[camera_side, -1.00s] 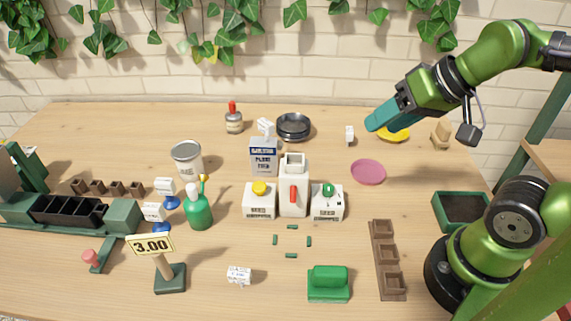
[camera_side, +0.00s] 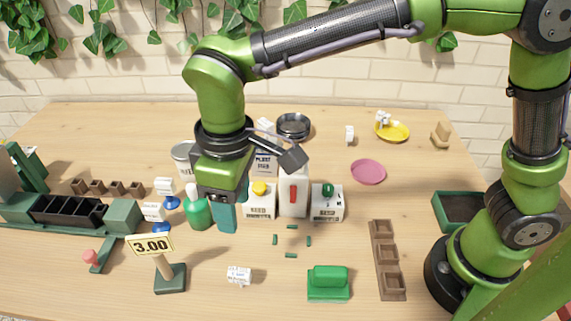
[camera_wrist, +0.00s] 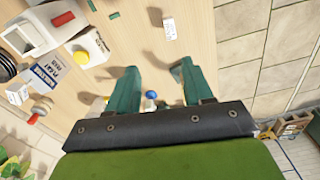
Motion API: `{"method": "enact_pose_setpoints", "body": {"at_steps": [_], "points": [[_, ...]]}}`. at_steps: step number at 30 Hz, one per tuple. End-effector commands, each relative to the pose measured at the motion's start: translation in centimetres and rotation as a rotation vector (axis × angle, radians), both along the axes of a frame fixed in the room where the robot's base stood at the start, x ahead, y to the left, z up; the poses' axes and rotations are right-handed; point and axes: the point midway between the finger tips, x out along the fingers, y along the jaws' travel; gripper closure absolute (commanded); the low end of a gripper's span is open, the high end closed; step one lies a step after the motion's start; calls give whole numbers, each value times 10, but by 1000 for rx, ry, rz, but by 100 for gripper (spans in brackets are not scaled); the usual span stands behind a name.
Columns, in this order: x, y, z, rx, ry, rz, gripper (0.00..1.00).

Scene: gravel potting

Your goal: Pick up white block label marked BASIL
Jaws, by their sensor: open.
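A small white block label (camera_side: 239,275) with dark lettering lies on the table near the front; its word is too small to read. It also shows in the wrist view (camera_wrist: 169,29), ahead of my fingers. Similar white blocks sit at the back (camera_side: 349,135), on the yellow saucer (camera_side: 392,134) and on blue stands (camera_side: 164,186) at the left. I cannot tell which is marked BASIL. My gripper (camera_side: 226,222) is above the table, behind the front block in the side view.
A brown tray (camera_side: 382,229) lies farther right. Table around the front block is clear.

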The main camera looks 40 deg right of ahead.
Motion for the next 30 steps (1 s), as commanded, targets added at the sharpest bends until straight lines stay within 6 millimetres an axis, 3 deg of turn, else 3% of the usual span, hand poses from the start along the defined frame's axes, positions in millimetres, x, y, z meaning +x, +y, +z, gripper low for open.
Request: {"method": "enact_pose_setpoints", "body": {"at_steps": [3,6,21,30], "points": [[-5,20,-12,-29,17,52,49],[-7,23,-21,-38,22,65,49],[-7,22,-117,-37,22,62,49],[-9,21,-142,-36,23,61,49]]}}
